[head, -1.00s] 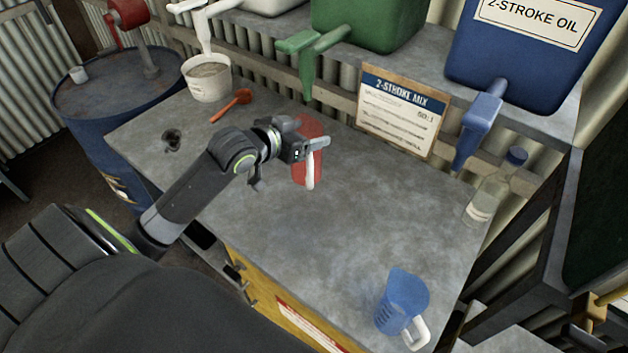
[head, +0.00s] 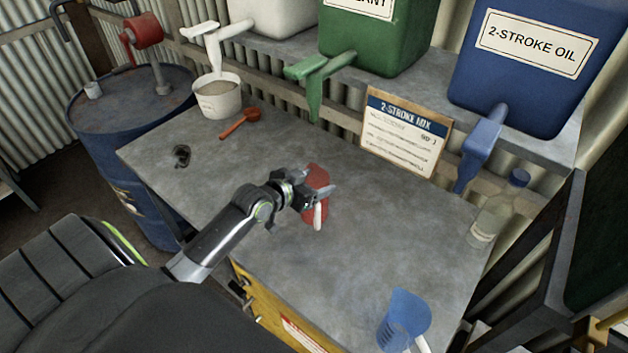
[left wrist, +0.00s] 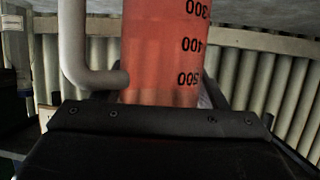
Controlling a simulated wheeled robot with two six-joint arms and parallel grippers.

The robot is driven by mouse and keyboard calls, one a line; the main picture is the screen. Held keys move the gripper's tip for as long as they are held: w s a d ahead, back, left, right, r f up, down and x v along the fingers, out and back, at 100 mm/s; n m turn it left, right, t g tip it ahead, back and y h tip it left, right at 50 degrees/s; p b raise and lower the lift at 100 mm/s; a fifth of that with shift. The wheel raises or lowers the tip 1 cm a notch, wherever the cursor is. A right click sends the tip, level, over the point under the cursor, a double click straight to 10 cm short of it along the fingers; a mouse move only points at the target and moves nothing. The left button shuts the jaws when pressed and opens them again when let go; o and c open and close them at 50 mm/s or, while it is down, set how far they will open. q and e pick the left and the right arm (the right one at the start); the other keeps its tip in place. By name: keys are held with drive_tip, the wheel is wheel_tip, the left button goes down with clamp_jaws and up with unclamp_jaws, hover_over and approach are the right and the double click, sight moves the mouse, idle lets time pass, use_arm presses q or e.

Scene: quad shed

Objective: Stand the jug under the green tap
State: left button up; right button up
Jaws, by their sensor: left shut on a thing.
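A red, see-through measuring jug (head: 317,174) with a white handle is held over the middle of the bench. My left gripper (head: 312,194) is shut on it. In the left wrist view the jug (left wrist: 160,55) fills the middle, with dark scale numbers and its pale handle at left. I cannot tell whether its base touches the bench. The green tap (head: 316,85) hangs from the green container (head: 375,40) on the shelf behind, its spout tip farther back than the jug and apart from it. A second, blue jug (head: 405,315) stands near the bench's front right. My right gripper is not in view.
A blue tap (head: 480,140) and clear bottle (head: 498,215) are at right. A 2-stroke sign (head: 403,132) leans at the back. A white tub (head: 218,98) and red scoop (head: 240,122) lie back left. The bench (head: 380,240) between the jugs is clear.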

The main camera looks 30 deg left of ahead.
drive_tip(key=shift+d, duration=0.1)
use_arm(q)
drive_tip(key=shift+f, duration=0.15)
drive_tip(key=o, duration=1)
drive_tip(key=shift+o, duration=1.4)
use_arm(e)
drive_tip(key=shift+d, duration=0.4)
use_arm(q)
drive_tip(key=shift+s+r, duration=0.15)
drive_tip(key=shift+r, duration=0.05)
drive_tip(key=v, duration=1.1)
drive_tip(key=shift+s+r+b, duration=0.15)
drive_tip(key=shift+s+b, duration=0.15)
drive_tip(key=shift+b, duration=0.05)
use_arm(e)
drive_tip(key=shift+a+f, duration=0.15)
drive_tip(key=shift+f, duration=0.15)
